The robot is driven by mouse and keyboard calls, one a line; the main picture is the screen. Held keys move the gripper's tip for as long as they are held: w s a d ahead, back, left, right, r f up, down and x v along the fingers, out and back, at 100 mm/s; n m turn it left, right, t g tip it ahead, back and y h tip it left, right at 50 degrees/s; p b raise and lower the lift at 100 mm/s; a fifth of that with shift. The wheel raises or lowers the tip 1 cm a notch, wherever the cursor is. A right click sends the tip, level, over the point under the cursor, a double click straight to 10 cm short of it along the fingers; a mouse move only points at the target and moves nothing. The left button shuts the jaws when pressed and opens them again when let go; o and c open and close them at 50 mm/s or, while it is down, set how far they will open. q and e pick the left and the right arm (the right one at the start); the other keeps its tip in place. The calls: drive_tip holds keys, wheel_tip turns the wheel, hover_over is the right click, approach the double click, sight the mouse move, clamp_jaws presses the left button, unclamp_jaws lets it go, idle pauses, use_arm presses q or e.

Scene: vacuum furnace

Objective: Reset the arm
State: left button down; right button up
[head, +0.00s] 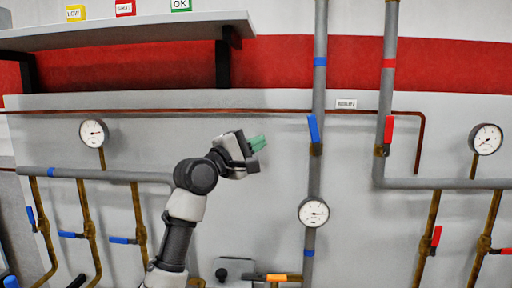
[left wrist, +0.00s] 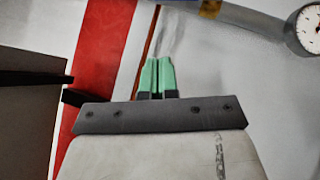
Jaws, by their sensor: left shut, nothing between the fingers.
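My left arm rises from the bottom of the head view. Its left gripper (head: 258,143) has green fingertips that point right, in front of the grey panel and apart from the pipes. The left wrist view shows the same gripper (left wrist: 157,76) with its two green fingers side by side, shut with nothing between them. My right gripper is in neither view.
A vertical grey pipe with a blue-handled valve (head: 314,130) and a gauge (head: 314,212) stands right of the gripper. A shelf (head: 120,30) juts out at the upper left. An orange-handled valve (head: 277,277) is below. Another gauge (head: 94,133) is at left.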

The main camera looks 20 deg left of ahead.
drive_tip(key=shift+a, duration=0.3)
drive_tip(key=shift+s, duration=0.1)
